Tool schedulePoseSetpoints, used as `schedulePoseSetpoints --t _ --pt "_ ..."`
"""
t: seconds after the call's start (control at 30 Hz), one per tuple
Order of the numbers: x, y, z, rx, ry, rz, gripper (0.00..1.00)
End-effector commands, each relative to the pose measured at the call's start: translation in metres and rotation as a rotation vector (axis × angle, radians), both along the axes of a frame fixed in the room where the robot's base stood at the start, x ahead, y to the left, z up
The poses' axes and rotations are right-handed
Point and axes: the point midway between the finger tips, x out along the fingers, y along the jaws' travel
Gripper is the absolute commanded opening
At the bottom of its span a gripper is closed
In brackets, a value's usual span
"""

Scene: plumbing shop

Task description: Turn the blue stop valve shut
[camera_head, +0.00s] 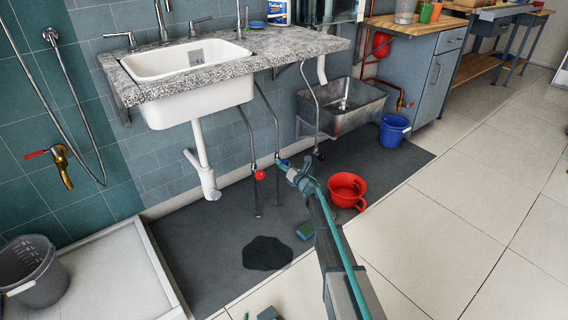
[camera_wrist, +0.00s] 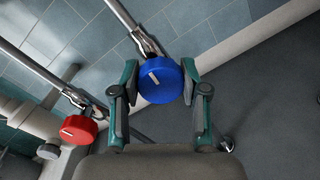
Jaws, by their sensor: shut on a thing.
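The blue stop valve (camera_wrist: 160,84) is a round blue knob with a short white mark, seen from its front in the wrist view. The mark slants from upper left towards the knob's middle. A metal pipe runs behind the knob. My gripper (camera_wrist: 161,78) is shut on the knob, one finger on each side. In the head view, my gripper (camera_head: 286,164) is under the sink counter, and only a small bit of blue shows there. The red valve (camera_head: 259,174) is just left of it; the wrist view also shows it at lower left (camera_wrist: 79,130).
The white sink (camera_head: 190,97) and its drain pipe (camera_head: 200,160) are above and left. A metal basin (camera_head: 340,115) is to the right. On the floor are a red bucket (camera_head: 347,189), a sponge (camera_head: 306,230), a dark puddle (camera_head: 268,252) and a blue bucket (camera_head: 394,132).

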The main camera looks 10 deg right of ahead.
Motion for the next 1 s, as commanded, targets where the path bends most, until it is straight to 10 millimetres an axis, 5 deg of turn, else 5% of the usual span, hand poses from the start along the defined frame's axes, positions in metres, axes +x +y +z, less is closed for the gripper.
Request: schedulePoseSetpoints --t 1.0 --pt "0.0016 -0.0018 0.0052 0.801 0.442 -0.001 0.09"
